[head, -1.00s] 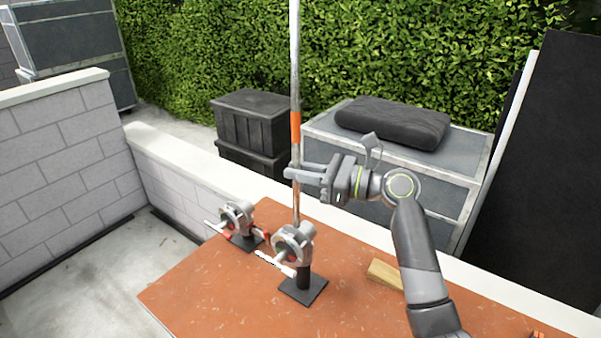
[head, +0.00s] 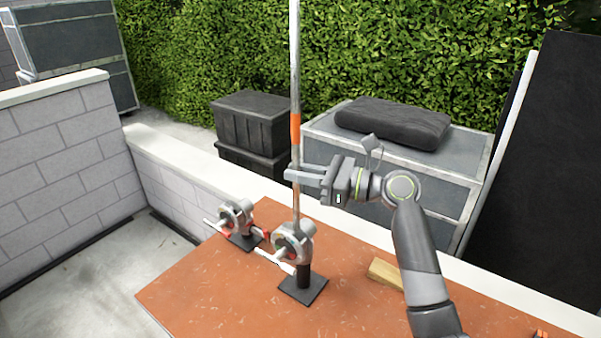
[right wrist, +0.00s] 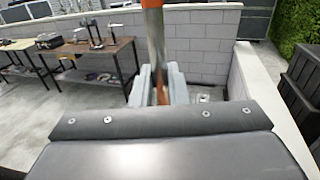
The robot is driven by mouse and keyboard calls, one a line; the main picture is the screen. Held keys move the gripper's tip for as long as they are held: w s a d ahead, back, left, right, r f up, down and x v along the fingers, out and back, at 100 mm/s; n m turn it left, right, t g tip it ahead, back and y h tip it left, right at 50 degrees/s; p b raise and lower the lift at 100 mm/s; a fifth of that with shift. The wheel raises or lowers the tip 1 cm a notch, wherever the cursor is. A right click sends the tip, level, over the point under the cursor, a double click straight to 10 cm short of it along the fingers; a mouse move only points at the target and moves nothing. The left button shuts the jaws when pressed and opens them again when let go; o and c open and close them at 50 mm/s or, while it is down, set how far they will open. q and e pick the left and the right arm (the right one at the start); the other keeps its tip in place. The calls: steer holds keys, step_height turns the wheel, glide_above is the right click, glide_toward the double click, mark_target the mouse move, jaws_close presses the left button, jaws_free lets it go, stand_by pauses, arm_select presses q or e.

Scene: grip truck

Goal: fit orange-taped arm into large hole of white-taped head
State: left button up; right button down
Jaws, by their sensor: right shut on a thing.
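The orange-taped arm (head: 295,80) is a long, upright grey rod with an orange band, and its top runs out of the head view. My right gripper (head: 300,175) is shut on it below the band; the rod also shows between the fingers in the right wrist view (right wrist: 156,45). The white-taped head (head: 293,243) stands on a black base on the table, with a white-banded handle toward the left. The rod's lower end meets the top of this head; whether it is inside the hole I cannot tell. My left gripper is out of view.
A second head with red tape (head: 237,215) stands behind and left on the orange-brown table (head: 200,290). A wooden block (head: 385,272) lies to the right. Black crates (head: 252,120) and a grey case (head: 455,160) stand beyond the low wall. The table's front left is clear.

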steer(key=shift+f, duration=1.8)
steer(key=shift+f+b, duration=0.25)
steer(key=shift+b, duration=0.05)
steer(key=shift+f+b, duration=0.5)
steer(key=shift+f, duration=1.6)
steer(key=c, duration=1.3)
jaws_free()
steer(key=shift+f, duration=0.1)
steer(key=shift+c, duration=0.2)
